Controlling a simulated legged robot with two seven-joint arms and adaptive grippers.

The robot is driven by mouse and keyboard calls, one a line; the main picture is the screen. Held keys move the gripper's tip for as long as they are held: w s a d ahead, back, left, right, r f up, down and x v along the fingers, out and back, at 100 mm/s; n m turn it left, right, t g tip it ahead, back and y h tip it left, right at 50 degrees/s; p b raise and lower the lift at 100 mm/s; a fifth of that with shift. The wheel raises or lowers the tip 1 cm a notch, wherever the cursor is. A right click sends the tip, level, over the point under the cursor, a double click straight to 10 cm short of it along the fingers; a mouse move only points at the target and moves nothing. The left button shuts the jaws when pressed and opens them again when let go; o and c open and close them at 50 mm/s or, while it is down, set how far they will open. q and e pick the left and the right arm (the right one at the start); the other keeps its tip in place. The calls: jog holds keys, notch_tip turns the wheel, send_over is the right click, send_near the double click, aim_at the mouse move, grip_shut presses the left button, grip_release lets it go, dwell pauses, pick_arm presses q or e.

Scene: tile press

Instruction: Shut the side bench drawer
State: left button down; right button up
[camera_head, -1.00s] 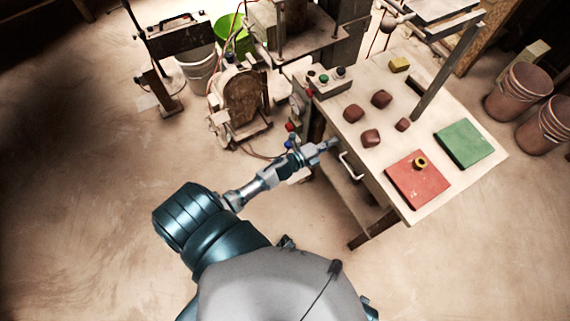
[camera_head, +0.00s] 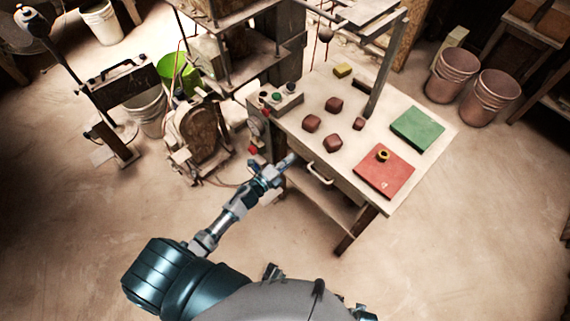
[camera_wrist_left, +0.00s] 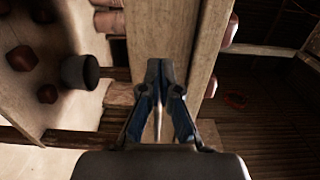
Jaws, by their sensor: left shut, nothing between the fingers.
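The bench (camera_head: 350,155) has a drawer (camera_head: 345,190) under its top, with a pale bar handle (camera_head: 319,175). In the left wrist view, a drawer front board (camera_wrist_left: 207,60) carries the handle (camera_wrist_left: 230,30) on its right side. A wooden strip between this board and the bench top suggests the drawer stands somewhat out, but the head view does not show how far. My left gripper (camera_head: 290,161) is shut and empty, at the bench's near left edge, up and left of the handle. Its fingers (camera_wrist_left: 160,75) appear over the wooden strip; contact is unclear. My right gripper is out of view.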

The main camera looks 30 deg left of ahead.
pick_arm(q)
jog(key=v, duration=1)
jog(key=shift+s+a, duration=0.15)
jog(key=shift+a, duration=0.1)
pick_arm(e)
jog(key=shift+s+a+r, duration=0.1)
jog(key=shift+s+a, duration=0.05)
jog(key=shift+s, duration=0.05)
pick_arm(q)
jog(key=s+a+f+n+g+y, duration=0.1)
jog(key=s+f+n+g+y, duration=0.25)
jog(key=f+n, duration=0.45)
jog(key=s+a+f+n+g+y, duration=0.1)
jog(key=s+f+n+g+y, duration=0.3)
jog(key=f, duration=0.8)
jog(key=s+d+f+n+g, duration=0.3)
jog(key=s+f, duration=0.3)
jog(key=s, duration=0.3)
jog(key=s+d+f+n+g+h, duration=0.1)
jog(key=s+d+f+n+g, duration=0.3)
jog(key=s+f, duration=0.3)
jog(key=s, duration=0.2)
jog(key=shift+s+d+n+g, duration=0.3)
jog(key=shift+s+n+g, duration=0.05)
jog(key=shift+n, duration=0.05)
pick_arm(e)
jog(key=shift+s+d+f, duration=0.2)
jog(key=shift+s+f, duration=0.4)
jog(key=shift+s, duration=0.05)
